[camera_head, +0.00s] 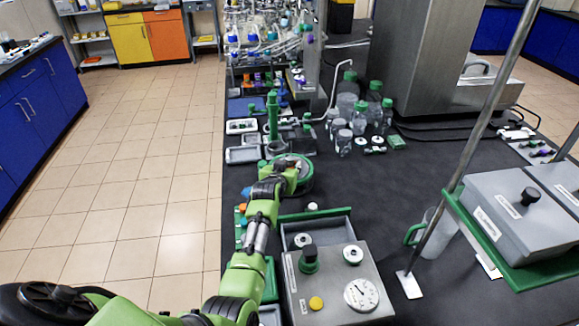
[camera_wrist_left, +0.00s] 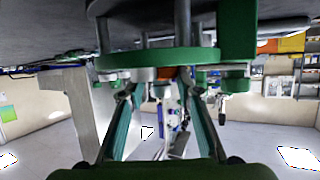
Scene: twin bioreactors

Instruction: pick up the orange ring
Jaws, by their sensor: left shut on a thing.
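My left gripper (camera_head: 291,177) reaches over the black bench beside a round green-rimmed piece (camera_head: 307,183). In the left wrist view, its two fingers (camera_wrist_left: 163,84) come together on a small orange part (camera_wrist_left: 166,72), which I take to be the orange ring; only a sliver of it shows between the fingertips. A green round plate (camera_wrist_left: 158,58) lies just above it in that picture. In the head view the ring is mostly hidden by the gripper and cannot be made out clearly. My right gripper is not in view.
A grey control box (camera_head: 333,280) with knobs and a gauge stands just in front of the gripper. Bottles with green caps (camera_head: 360,112) and a green column (camera_head: 272,115) stand behind it. A slanted metal pole (camera_head: 470,150) is at right. The bench middle (camera_head: 420,165) is clear.

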